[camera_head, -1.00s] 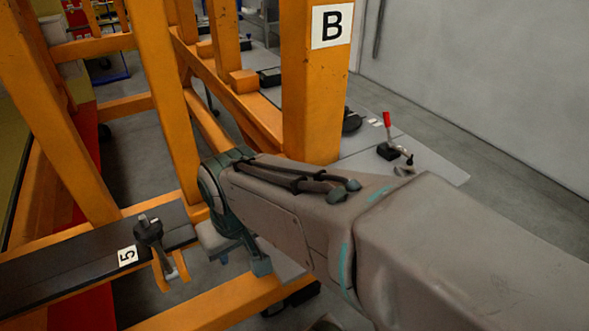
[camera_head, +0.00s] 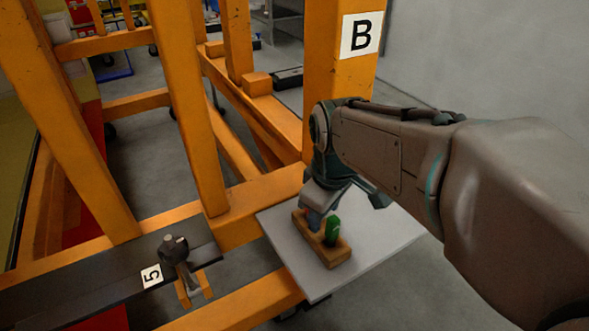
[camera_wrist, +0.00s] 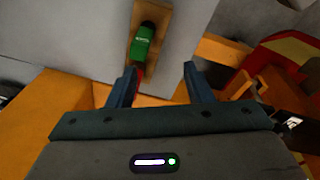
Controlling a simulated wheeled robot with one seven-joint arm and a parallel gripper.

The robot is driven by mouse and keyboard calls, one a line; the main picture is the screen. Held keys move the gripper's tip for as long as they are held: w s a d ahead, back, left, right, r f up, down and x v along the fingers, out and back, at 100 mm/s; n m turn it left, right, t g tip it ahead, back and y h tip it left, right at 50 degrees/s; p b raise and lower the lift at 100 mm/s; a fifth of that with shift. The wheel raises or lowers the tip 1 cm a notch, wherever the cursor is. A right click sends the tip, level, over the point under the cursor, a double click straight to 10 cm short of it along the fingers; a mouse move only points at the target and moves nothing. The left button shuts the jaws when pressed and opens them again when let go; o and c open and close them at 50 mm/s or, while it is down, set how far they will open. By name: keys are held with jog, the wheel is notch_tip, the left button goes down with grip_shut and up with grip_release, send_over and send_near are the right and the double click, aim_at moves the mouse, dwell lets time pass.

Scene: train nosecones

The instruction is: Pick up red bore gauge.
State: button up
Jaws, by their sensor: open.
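A small red piece (camera_wrist: 141,73), which looks like the red bore gauge, shows in the wrist view between my fingers, close to the left one. It stands at the near end of a wooden holder, just below a green gauge (camera_wrist: 143,45). In the head view the wooden holder (camera_head: 335,256) lies on a pale board with the green gauge (camera_head: 332,230) upright in it; the red piece is hidden there behind my gripper. My gripper (camera_wrist: 160,80) is open, with its fingers apart around the red piece. In the head view it reaches down at the holder's far end.
The pale board (camera_head: 390,235) sits beside the orange frame post (camera_head: 340,85) marked B. A dark rail (camera_head: 85,275) with a clamp (camera_head: 175,255) and a 5 label lies to the left. Orange beams surround the board.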

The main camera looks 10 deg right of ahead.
jog(key=w+r+n+p, duration=0.1)
jog(key=w+n, duration=0.1)
jog(key=n, duration=0.2)
jog(key=w+r+n+g+p, duration=0.1)
jog(key=w+r+n, duration=0.1)
jog(key=n, duration=0.3)
jog(key=w+r+n+p, duration=0.1)
jog(key=w+r+n, duration=0.1)
jog(key=w+n, duration=0.2)
jog(key=shift+a+n+g, duration=0.15)
jog(key=shift+n+g, duration=0.25)
notch_tip(320, 180, down, 8)
jog(key=shift+r, duration=0.1)
jog(key=f, duration=0.3)
jog(key=w+f+p, duration=0.1)
jog(key=shift+d+f, duration=0.15)
jog(key=shift+d, duration=0.15)
jog(key=shift+f, duration=0.55)
grip_shut()
